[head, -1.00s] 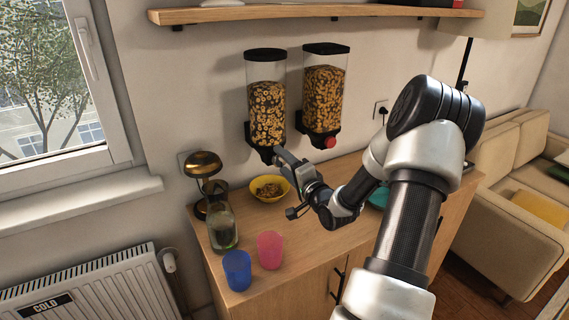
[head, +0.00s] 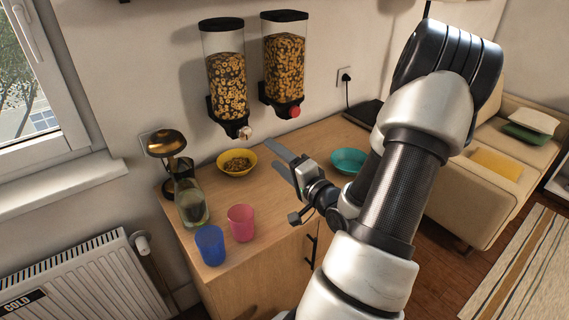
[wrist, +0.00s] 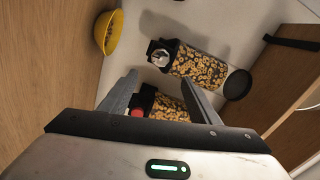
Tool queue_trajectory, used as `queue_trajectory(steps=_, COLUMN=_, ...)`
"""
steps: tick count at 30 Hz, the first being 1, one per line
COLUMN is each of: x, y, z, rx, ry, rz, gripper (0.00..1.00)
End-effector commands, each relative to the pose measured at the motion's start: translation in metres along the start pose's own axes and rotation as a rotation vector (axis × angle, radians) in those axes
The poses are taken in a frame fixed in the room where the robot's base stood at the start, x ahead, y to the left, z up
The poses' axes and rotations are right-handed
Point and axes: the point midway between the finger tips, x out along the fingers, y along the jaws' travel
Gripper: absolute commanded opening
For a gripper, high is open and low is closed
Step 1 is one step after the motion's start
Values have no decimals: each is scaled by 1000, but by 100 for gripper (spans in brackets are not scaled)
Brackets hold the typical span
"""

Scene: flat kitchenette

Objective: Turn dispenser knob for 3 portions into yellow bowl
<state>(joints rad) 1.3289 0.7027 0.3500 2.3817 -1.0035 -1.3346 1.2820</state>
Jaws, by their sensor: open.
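Two wall dispensers hold ring cereal. The left dispenser (head: 227,80) has a pale knob (head: 246,132); the right dispenser (head: 284,62) has a red knob (head: 294,112). The yellow bowl (head: 221,166) stands on the counter below the left dispenser with some cereal in it. My gripper (head: 277,154) is open and empty, to the right of the bowl and apart from both knobs. In the wrist view, the left dispenser's pale knob (wrist: 160,56) shows beyond the fingers, and the red knob (wrist: 137,113) shows between my gripper's fingers (wrist: 160,88), farther off. The yellow bowl (wrist: 115,35) is at upper left.
A teal bowl (head: 349,160) stands right of my gripper. A blue cup (head: 210,245), a pink cup (head: 241,222), a glass bottle (head: 192,208) and a brass lamp (head: 167,144) stand at the counter's left. A shelf (wrist: 300,95) shows in the wrist view.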

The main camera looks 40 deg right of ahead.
Motion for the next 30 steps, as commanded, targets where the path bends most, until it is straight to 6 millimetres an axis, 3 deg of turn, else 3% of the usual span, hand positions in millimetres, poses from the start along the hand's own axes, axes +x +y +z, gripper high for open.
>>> queue_trajectory(steps=3, x=-19, y=0, z=0, rx=1, ry=1, rz=1, gripper=56)
queue_trajectory(steps=9, x=-33, y=0, z=0, rx=1, ry=0, rz=0, gripper=56)
queue_trajectory(steps=26, x=-34, y=0, z=1, rx=0, ry=-2, rz=1, gripper=56)
queue_trajectory(steps=30, x=-23, y=-5, z=6, rx=-83, ry=-27, rz=51, gripper=56)
